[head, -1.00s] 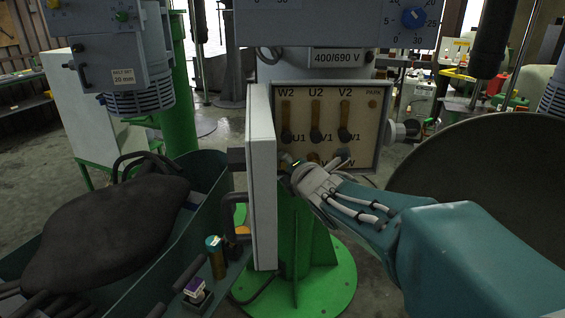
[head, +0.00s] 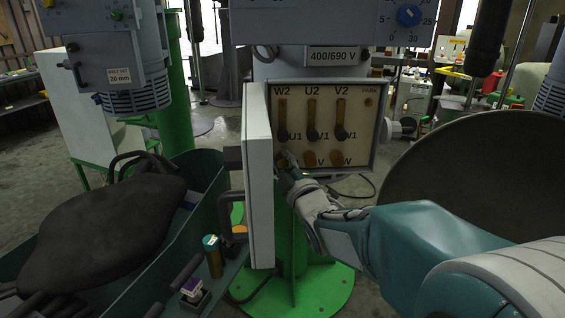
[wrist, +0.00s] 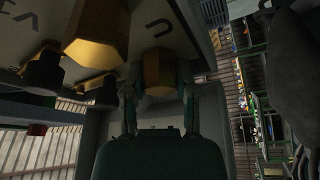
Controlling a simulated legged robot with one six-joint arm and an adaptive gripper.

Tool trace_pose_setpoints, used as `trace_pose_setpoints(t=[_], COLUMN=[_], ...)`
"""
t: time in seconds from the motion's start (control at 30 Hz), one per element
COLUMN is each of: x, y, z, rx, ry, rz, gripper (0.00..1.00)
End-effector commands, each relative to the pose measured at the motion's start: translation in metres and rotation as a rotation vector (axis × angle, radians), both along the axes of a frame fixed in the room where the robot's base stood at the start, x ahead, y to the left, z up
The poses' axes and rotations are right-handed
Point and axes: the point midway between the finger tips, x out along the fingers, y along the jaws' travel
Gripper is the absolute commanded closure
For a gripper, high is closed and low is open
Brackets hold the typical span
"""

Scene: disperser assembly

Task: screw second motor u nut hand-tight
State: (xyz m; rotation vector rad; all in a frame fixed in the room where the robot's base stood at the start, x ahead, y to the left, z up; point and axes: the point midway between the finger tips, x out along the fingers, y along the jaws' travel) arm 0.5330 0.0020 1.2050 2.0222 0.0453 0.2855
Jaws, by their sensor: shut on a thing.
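The motor terminal board (head: 360,118) hangs in the open box, with the U1, V1 and W1 posts bridged by vertical links and a lower row marked U, V and W. My gripper (head: 287,161) reaches the lower left of this row, at the U position. In the wrist view my gripper (wrist: 159,92) has its two fingers shut on either side of a brass hex nut (wrist: 159,68), right by the letter U on the board. The nut sits close against the board; its thread is hidden. Brass pieces show at V (head: 309,158) and W (head: 337,158).
The open box door (head: 259,175) stands just left of my gripper. A large dark disc (head: 460,170) stands at the right.

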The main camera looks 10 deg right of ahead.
Motion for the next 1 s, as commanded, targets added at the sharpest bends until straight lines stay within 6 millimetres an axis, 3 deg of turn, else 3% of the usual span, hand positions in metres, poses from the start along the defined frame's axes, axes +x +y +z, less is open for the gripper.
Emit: trace_pose_setpoints(t=[0.4, 0.97, 1.0], x=[-0.0001, 0.0000, 0.0000], y=[0.0005, 0.0006, 0.0005], z=[-0.0079, -0.0082, -0.0082], rx=[0.194, 0.221, 0.221], ry=[-0.018, -0.023, -0.023], rz=[0.000, -0.001, -0.001], gripper=[1.00, 1.00, 0.50])
